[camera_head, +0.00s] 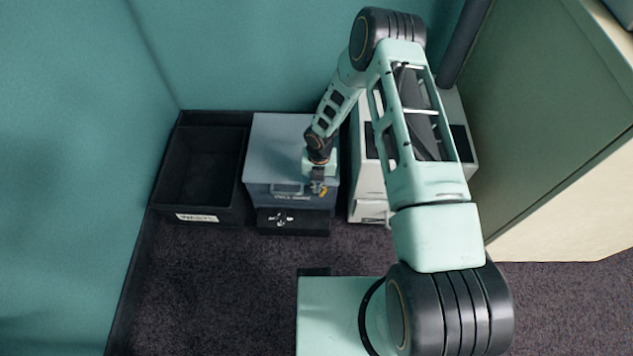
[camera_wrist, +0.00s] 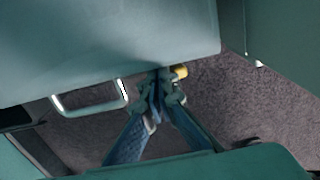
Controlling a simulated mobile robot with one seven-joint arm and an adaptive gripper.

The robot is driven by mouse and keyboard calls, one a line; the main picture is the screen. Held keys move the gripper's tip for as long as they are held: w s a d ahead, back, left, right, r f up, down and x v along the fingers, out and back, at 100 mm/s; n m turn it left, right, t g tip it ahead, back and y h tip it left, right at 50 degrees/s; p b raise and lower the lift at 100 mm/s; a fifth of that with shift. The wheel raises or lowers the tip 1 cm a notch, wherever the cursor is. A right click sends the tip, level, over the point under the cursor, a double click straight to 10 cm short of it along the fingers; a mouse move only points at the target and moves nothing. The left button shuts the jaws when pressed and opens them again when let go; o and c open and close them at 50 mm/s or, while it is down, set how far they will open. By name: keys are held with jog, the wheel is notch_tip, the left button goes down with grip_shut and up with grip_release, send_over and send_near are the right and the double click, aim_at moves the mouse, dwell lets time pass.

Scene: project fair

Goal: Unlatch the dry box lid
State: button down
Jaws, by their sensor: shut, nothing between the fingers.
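The dry box is a grey-blue box in the head view, with a flat lid (camera_head: 276,135) and lettering on its front. The lid's front edge fills the top of the wrist view (camera_wrist: 110,35). A pale metal loop handle (camera_wrist: 92,99) sticks out from the front; it also shows in the head view (camera_head: 286,189). A small yellow part (camera_wrist: 180,71), possibly a latch, is at the box's front edge. My gripper (camera_wrist: 158,88) is shut and empty beside this yellow part, right of the loop. In the head view my gripper (camera_head: 318,187) is at the box's front right; contact is unclear.
A black open bin (camera_head: 197,213) with a white label stands left of the box. White units (camera_head: 368,206) stand close on the right, partly behind my arm. A low black piece (camera_head: 300,222) is below the box front. Dark carpet lies clear in front.

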aim_at(333, 186)
jog(key=shift+s+d, duration=0.1)
jog(key=shift+d, duration=1.3)
jog(key=shift+d+f+b, duration=0.25)
jog(key=shift+d+f, duration=0.05)
jog(key=shift+d, duration=0.2)
jog(key=shift+d+f+b, duration=0.25)
jog(key=shift+d, duration=0.25)
jog(key=shift+r, duration=0.15)
jog(key=shift+r+p, duration=0.6)
jog(key=shift+r, duration=0.15)
notch_tip(333, 186, up, 12)
jog(key=shift+d, duration=0.15)
